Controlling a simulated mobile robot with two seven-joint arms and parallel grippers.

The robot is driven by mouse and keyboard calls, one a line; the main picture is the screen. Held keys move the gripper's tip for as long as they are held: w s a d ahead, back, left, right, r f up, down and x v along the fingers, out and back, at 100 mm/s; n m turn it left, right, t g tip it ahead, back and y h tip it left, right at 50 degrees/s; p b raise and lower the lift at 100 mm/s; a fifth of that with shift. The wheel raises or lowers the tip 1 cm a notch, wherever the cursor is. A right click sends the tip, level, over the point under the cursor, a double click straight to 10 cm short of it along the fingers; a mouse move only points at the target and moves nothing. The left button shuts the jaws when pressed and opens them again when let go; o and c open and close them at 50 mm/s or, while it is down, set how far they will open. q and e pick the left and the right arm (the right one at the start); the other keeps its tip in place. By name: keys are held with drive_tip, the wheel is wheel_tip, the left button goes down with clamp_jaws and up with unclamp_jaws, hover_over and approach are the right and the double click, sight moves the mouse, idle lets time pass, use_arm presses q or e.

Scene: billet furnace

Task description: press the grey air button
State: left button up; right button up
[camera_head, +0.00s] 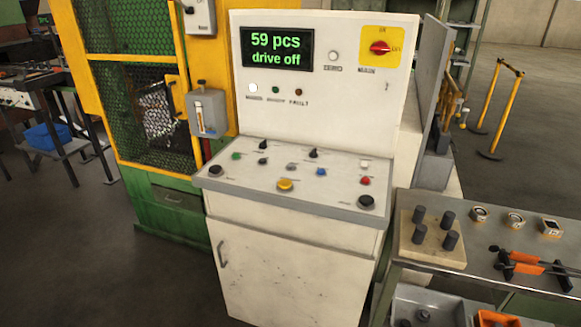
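The control console (300,248) stands in the middle of the view with a sloped button panel. A small grey button (291,167) sits near the middle of the panel, between a black knob (262,161) and a blue button (321,172). Its label is too small to read, so I cannot confirm that it is the air button. A yellow button (285,184) is just in front of it. Nothing covers these controls. Neither of my grippers is in view.
A green button (236,155), white button (365,164), red button (365,181) and large black buttons (366,202) share the panel. The display (277,48) reads "59 pcs drive off". A tool table (487,262) stands close at right. Floor at front left is clear.

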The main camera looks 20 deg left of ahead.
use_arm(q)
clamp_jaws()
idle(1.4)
